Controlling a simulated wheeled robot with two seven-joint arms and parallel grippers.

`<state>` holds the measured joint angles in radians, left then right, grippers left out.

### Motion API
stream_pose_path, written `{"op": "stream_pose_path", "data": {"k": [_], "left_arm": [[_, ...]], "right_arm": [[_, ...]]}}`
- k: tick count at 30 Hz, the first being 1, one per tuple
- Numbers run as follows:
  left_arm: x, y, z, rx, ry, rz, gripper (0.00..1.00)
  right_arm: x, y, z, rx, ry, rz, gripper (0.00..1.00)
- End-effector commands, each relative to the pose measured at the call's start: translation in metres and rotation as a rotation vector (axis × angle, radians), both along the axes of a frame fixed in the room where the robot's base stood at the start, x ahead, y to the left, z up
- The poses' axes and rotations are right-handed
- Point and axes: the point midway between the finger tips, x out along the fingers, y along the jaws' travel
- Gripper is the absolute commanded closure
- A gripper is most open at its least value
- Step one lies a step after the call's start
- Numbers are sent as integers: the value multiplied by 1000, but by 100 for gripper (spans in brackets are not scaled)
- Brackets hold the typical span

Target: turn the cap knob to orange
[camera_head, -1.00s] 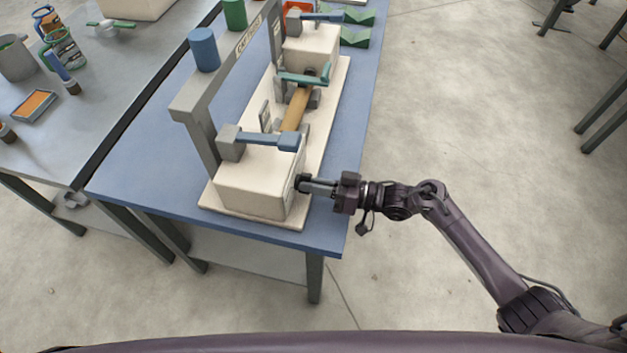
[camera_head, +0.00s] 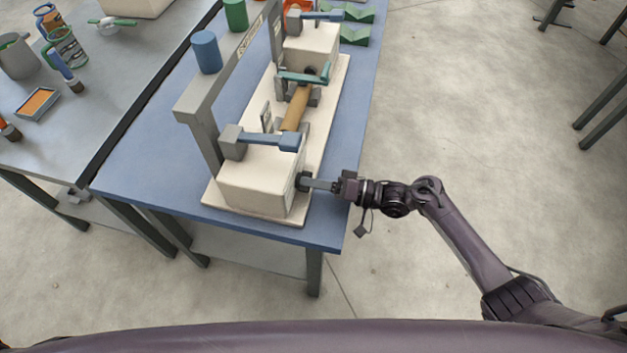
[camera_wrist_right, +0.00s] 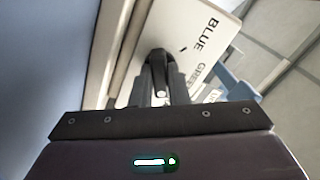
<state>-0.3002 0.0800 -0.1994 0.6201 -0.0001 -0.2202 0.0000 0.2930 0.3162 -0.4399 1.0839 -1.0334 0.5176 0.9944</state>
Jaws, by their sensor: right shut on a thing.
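The cap knob is a small dark knob (camera_head: 302,181) on the front-right face of the cream near housing (camera_head: 255,187) of the winder. In the right wrist view the knob (camera_wrist_right: 159,62) is between my fingers, in front of a cream panel with the printed words BLUE and GREEN and a short black mark. Another label is partly hidden, and I cannot read an orange label. My right gripper (camera_head: 310,183) reaches in from the right and is shut on the knob; its fingers also show in the right wrist view (camera_wrist_right: 162,80). My left gripper is not in view.
The winder stands on a blue table (camera_head: 150,177). A blue lever (camera_head: 268,139) sits atop the near housing, with a brown roller (camera_head: 295,108) behind it. A grey frame (camera_head: 200,95) carries a blue cylinder (camera_head: 206,52).

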Motion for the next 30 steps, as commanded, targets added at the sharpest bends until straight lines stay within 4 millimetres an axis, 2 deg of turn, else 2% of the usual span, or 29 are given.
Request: {"op": "stream_pose_path", "data": {"k": [11, 12, 17, 26, 30], "left_arm": [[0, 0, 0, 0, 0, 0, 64], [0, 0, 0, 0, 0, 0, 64], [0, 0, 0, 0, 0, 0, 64], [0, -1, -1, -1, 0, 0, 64], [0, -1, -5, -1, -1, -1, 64]], "right_arm": [[0, -1, 0, 2, 7, -1, 100], [0, -1, 0, 3, 7, -2, 83], [0, 0, 0, 2, 6, -1, 64], [0, -3, -1, 1, 5, -1, 64], [-4, -19, -3, -1, 7, -3, 64]]}}
